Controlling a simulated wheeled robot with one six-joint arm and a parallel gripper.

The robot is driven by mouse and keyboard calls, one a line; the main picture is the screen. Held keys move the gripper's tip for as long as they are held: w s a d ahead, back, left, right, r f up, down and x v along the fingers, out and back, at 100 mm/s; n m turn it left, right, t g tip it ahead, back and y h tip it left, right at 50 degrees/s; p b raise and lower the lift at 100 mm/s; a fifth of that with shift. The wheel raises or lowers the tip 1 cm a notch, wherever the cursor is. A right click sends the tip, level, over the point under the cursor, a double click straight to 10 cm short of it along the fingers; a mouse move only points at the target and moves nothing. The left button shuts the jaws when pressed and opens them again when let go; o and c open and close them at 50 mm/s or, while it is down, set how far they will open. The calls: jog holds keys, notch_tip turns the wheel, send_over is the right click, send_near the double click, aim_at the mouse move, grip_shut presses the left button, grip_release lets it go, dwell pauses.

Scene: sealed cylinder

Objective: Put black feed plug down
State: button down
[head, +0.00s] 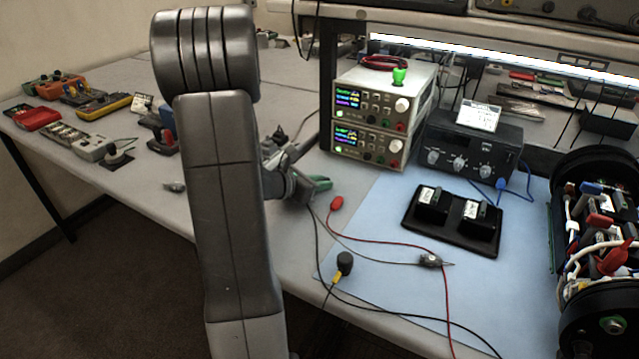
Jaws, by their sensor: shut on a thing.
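My gripper (308,188) is low over the bench, left of the blue mat, partly behind my own arm. It is shut on the black feed plug, which is mostly hidden by the fingers. A thin black lead (317,235) hangs from the gripper and runs down and right across the mat. I cannot tell whether the plug touches the bench. A red plug (337,203) on a red lead lies just right of the gripper, apart from it.
Two stacked power supplies (372,142) and a dark dial box (470,145) stand behind. A black tray with two meters (452,224) lies on the blue mat (385,215). A black knob-shaped piece (345,262) sits near the front edge. An open cylinder (590,328) is at right.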

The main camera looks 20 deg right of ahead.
jog(key=shift+f, duration=0.1)
jog(key=c, duration=1.3)
grip_release()
jog(key=shift+r+p, duration=0.8)
jog(key=shift+p, duration=0.25)
jog(key=b+v, duration=0.2)
jog(key=v, duration=1)
jog(key=shift+f, duration=0.2)
